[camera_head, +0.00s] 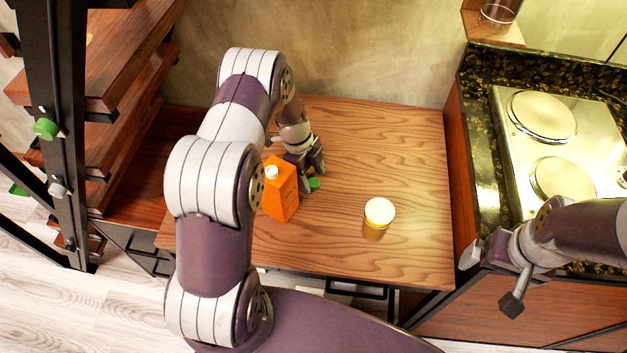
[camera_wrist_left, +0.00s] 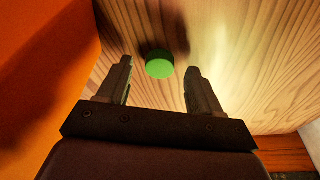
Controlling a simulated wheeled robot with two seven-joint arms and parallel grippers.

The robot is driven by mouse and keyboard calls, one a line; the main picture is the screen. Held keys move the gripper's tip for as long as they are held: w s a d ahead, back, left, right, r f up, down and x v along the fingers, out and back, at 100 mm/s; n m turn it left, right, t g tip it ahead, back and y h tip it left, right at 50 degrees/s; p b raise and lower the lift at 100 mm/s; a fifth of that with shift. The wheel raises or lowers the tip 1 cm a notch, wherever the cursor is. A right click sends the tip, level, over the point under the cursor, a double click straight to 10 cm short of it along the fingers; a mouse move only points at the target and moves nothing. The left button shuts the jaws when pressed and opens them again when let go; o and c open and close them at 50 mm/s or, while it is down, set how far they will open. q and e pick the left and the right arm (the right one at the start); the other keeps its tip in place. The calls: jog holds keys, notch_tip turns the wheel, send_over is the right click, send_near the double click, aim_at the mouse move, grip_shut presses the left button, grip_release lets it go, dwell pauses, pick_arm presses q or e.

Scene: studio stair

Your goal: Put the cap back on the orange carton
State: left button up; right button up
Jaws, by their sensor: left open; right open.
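The orange carton (camera_head: 281,189) stands upright on the wooden table, with a bare white spout on top. The green cap (camera_head: 314,184) lies on the table just right of the carton. My left gripper (camera_head: 313,167) is open above and beside the cap. In the left wrist view the cap (camera_wrist_left: 159,65) shows beyond and between the open fingers (camera_wrist_left: 160,85), apart from both, and the carton's orange side (camera_wrist_left: 45,60) fills the left edge. My right gripper (camera_head: 490,278) is open and empty at the lower right, in front of the stove counter.
A jar with a white lid (camera_head: 378,213) stands on the wooden table (camera_head: 400,150), right of the carton. A stove with hot plates (camera_head: 541,116) is on the counter at right. Wooden shelves (camera_head: 100,60) stand at left. The table's back and right parts are clear.

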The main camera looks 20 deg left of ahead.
aim_at(312, 181)
pick_arm(q)
jog(key=shift+d+f, duration=0.1)
jog(key=shift+f, duration=0.35)
jog(key=c, duration=1.2)
jog(key=shift+r, duration=0.6)
notch_tip(312, 181, up, 3)
jog(key=shift+r+b, duration=0.1)
jog(key=shift+b, duration=0.3)
jog(key=s+d+r, duration=0.1)
jog(key=d+r, duration=0.1)
jog(key=d, duration=0.1)
jog(key=s+d+r, duration=0.2)
jog(key=d, duration=0.2)
jog(key=s+d+r+b, duration=0.1)
jog(key=d+r, duration=0.1)
jog(key=d, duration=0.1)
jog(key=shift+s+d+r, duration=0.3)
jog(key=shift+d, duration=0.1)
